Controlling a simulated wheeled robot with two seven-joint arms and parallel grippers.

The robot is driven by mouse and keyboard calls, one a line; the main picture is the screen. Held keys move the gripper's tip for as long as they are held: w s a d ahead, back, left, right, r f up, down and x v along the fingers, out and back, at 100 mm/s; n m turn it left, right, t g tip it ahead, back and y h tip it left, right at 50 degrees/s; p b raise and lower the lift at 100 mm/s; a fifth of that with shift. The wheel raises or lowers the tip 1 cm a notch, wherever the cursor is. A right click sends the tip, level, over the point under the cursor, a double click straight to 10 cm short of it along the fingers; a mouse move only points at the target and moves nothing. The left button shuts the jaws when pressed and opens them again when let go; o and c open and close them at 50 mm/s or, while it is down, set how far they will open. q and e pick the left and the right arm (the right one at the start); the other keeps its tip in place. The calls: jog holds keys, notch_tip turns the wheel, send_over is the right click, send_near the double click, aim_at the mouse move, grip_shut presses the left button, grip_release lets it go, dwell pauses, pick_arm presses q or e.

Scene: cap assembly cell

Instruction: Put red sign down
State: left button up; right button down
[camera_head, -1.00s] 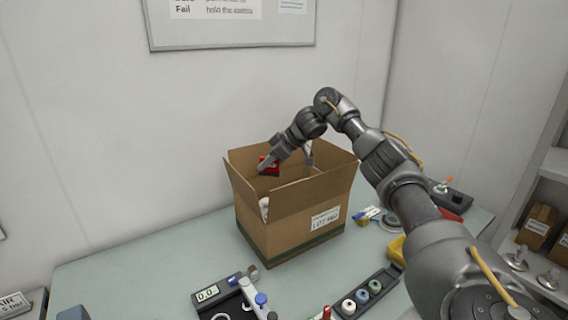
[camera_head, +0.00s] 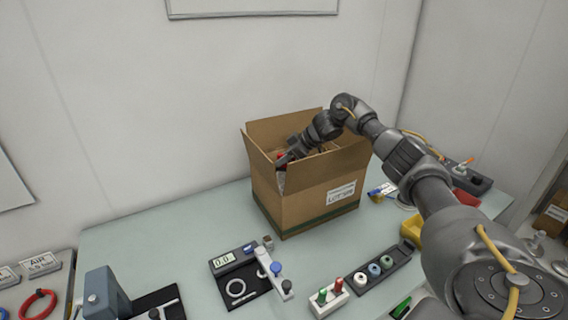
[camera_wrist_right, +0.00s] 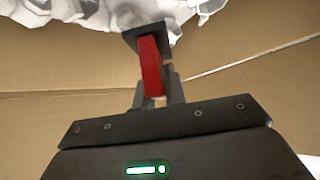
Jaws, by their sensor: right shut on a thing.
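The red sign (camera_wrist_right: 151,66) is between the fingers of my right gripper (camera_wrist_right: 158,95) in the right wrist view. It shows edge-on as a red slab with a dark plate at its far end. White crumpled packing (camera_wrist_right: 80,14) lies just beyond it, and I cannot tell whether the sign touches it. The box wall hides the rest. My left gripper is in neither view.
The box stands on a pale green table (camera_head: 180,215) with its flaps up. In front are a gauge with a display (camera_head: 225,259), a rack of coloured caps (camera_head: 375,268) and a red-and-green button box (camera_head: 329,296). The table left of the box is mostly clear.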

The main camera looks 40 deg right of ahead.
notch_tip(320, 180, down, 2)
jog(key=shift+w+d+f, duration=0.1)
jog(key=shift+f, duration=0.1)
jog(key=c, duration=1.5)
grip_release()
jog(key=shift+o, duration=0.2)
jog(key=shift+r, duration=0.15)
jog(key=shift+s+d+r, duration=0.15)
jog(key=shift+s+r, duration=0.05)
jog(key=b+v, duration=0.1)
jog(key=v, duration=0.5)
jog(key=shift+s+d+r+b, duration=0.15)
jog(key=shift+s+r+b, duration=0.1)
jog(key=shift+r+b, duration=0.05)
